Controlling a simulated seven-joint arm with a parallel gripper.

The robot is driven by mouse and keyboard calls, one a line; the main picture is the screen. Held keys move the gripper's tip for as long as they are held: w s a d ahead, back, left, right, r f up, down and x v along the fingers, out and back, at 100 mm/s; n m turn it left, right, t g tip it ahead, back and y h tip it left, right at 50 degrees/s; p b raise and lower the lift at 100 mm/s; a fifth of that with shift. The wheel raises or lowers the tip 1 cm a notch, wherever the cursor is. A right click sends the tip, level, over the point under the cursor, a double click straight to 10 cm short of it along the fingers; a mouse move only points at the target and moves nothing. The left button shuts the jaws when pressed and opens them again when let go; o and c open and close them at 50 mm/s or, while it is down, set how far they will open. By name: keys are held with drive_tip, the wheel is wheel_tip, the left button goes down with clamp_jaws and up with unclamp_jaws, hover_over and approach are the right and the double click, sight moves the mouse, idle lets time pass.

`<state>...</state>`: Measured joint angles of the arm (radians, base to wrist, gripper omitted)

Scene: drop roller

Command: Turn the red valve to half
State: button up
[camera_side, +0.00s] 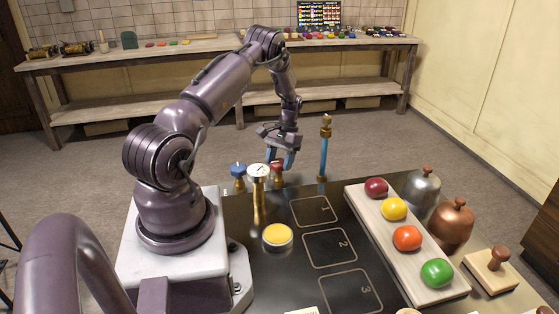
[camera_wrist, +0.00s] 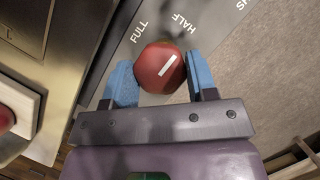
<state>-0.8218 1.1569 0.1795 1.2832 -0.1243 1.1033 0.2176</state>
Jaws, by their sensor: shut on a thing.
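The red valve (camera_side: 277,168) stands at the far edge of the dark panel in the side view, partly hidden by my fingers. In the wrist view its round red knob (camera_wrist: 158,69) sits between my two blue fingertips. My gripper (camera_wrist: 155,82) is shut on the knob; it also shows in the side view (camera_side: 280,160), pointing down over the valve. A white mark on the knob slants up and right, roughly toward the HALF label (camera_wrist: 184,23). The FULL label (camera_wrist: 139,31) is to its left, and a cut-off label starting SH (camera_wrist: 242,5) is at the right.
A blue valve (camera_side: 238,170) and a brass post with a gauge (camera_side: 258,172) stand close left of the red valve. A blue upright pipe (camera_side: 323,155) stands at right. A board (camera_side: 412,250) holding coloured balls lies further right. Numbered squares on the panel are empty.

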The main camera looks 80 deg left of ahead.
drive_tip(key=o, duration=0.9)
drive_tip(key=v, duration=1.3)
